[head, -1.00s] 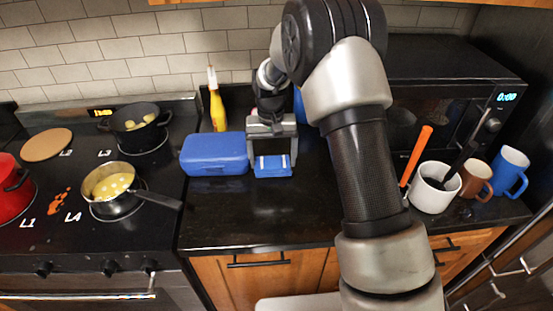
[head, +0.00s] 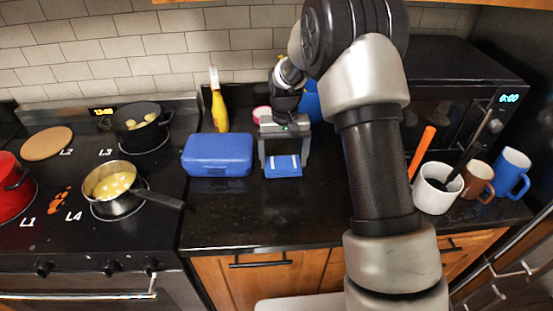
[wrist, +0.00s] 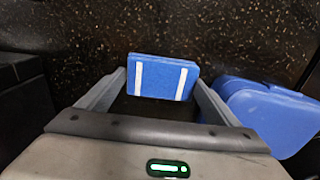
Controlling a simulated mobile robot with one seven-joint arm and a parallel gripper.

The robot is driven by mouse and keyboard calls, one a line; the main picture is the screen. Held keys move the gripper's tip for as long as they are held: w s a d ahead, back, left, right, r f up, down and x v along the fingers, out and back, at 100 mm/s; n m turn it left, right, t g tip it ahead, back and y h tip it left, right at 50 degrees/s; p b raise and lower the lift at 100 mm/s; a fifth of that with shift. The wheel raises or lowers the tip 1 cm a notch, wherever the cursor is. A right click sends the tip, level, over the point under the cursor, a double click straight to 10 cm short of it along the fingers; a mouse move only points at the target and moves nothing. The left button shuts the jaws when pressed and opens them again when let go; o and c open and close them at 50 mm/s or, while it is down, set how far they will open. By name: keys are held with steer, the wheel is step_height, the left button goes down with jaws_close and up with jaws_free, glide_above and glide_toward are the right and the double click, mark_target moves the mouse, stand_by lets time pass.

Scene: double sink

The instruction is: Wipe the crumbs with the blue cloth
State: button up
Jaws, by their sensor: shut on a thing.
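The blue cloth (head: 283,167) is a small folded pad with white stripes. My gripper (head: 284,157) is shut on it over the dark counter, right of the blue box. In the wrist view the cloth (wrist: 162,78) sits between both fingers. I cannot tell whether its underside touches the counter. Orange-red bits (head: 60,202) lie on the black stovetop between the L1 and L4 marks; they may be the crumbs. No crumbs can be told apart from the counter's speckles.
A blue lidded box (head: 217,156) stands just left of my gripper. A yellow bottle (head: 218,108) stands behind it. A steel pot (head: 112,190) on the stove points its handle toward the counter. A white mug (head: 437,190) stands at the right. The front counter is clear.

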steer(key=shift+d+f, duration=0.2)
steer(key=shift+d, duration=3.2)
steer(key=shift+r, duration=0.1)
steer(key=shift+r+p, duration=1.65)
steer(key=shift+r, duration=1.25)
step_height(320, 180, up, 3)
steer(key=shift+p, duration=0.9)
steer(key=shift+w, duration=0.1)
